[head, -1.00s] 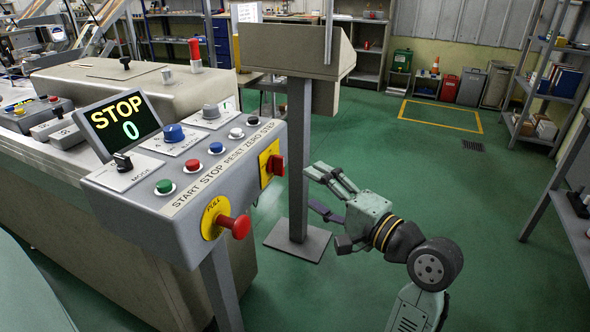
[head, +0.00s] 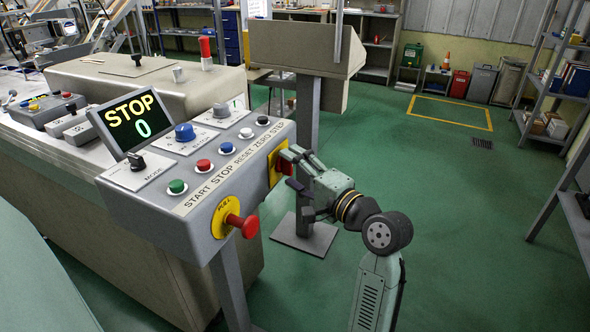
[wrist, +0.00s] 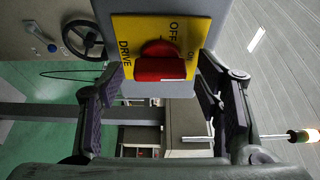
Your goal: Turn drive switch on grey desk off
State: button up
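The drive switch is a red rotary knob (wrist: 158,67) on a yellow plate (wrist: 125,32) marked DRIVE, OFF and ON. In the wrist view its bar lies across the picture, with a white mark at the right end near ON. In the head view the yellow plate (head: 273,177) is on the right end of the grey desk (head: 205,222), partly hidden by my gripper (head: 290,172). My gripper's fingers are open, one on each side of the knob in the wrist view (wrist: 160,80), with gaps visible between them and the knob.
A red pull knob (head: 243,225) on a yellow disc sticks out of the same panel, nearer the camera. A screen (head: 130,120) reads STOP 0. A grey post (head: 305,150) stands behind my gripper. Green floor to the right is open.

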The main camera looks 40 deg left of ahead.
jog(key=c, duration=1)
